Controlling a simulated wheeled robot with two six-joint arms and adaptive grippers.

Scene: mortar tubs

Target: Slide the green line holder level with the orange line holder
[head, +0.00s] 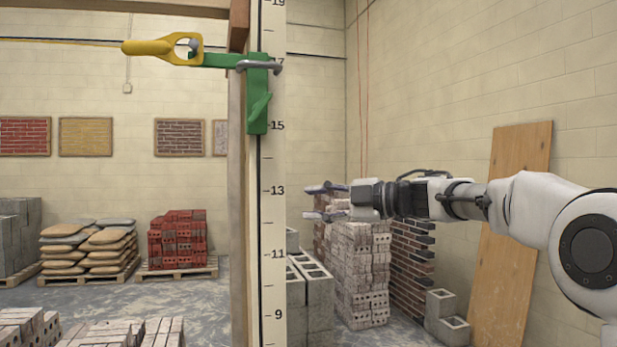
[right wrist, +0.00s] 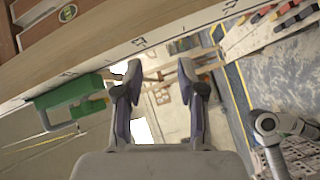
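The green line holder (head: 258,112) sits on a white numbered pole (head: 271,160), between about the 15 and 17 marks, with a grey metal bar across its upper part. Its green arm reaches left to a yellow-orange hooked piece (head: 160,47) with a line running left. I see no separate orange line holder on a pole. My right gripper (head: 320,202) is open and empty, right of the pole near the 13 mark, below the green holder. In the right wrist view the green holder (right wrist: 70,108) lies left of the open fingers (right wrist: 160,75). My left gripper is not in view.
A wooden post (head: 237,200) stands left beside the numbered pole. Brick stacks (head: 358,270) and grey blocks (head: 312,290) stand behind and below my right gripper. A wooden board (head: 515,225) leans on the right wall. Space between the gripper and pole looks clear.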

